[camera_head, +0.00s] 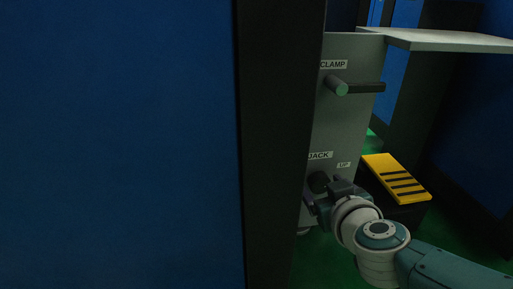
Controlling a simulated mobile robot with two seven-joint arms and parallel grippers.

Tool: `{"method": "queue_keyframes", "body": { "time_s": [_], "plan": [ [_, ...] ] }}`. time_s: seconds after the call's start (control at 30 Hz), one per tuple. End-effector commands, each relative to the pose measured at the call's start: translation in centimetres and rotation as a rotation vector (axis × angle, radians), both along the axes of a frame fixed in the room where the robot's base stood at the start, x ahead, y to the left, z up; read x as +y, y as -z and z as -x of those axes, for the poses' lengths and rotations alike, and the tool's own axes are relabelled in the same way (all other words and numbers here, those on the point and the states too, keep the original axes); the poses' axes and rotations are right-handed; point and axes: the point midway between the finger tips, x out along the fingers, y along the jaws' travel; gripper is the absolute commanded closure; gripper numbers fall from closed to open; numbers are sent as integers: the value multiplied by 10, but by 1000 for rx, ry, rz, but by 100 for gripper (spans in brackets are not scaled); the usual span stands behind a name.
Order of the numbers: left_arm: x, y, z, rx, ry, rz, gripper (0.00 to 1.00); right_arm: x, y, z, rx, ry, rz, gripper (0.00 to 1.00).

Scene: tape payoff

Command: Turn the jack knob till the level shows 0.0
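The jack knob (318,181) is a small dark knob on a grey panel (348,125), below the "JACK" label (320,155) and left of the "UP" label (344,165). My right gripper (322,193) is at the knob, with its arm coming in from the lower right. Its fingers are dark and small here, and I cannot tell whether they are closed on the knob or only beside it. No level readout shows in this view. My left gripper is not in view.
A grey shelf (450,41) juts out at the upper right. A yellow striped block (396,177) stands right of the panel. A large blue panel (118,140) fills the left.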

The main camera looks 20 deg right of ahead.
Motion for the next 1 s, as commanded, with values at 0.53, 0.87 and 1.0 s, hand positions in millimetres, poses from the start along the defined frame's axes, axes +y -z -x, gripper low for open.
{"method": "queue_keyframes", "body": {
  "time_s": [0.53,0.87,1.0],
  "plan": [
    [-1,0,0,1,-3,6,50,0,0,0,0,0,0,85],
    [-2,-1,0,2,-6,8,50,1,0,1,4,1,9,100],
    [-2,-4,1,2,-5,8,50,1,0,1,15,0,51,100]
  ]
}}
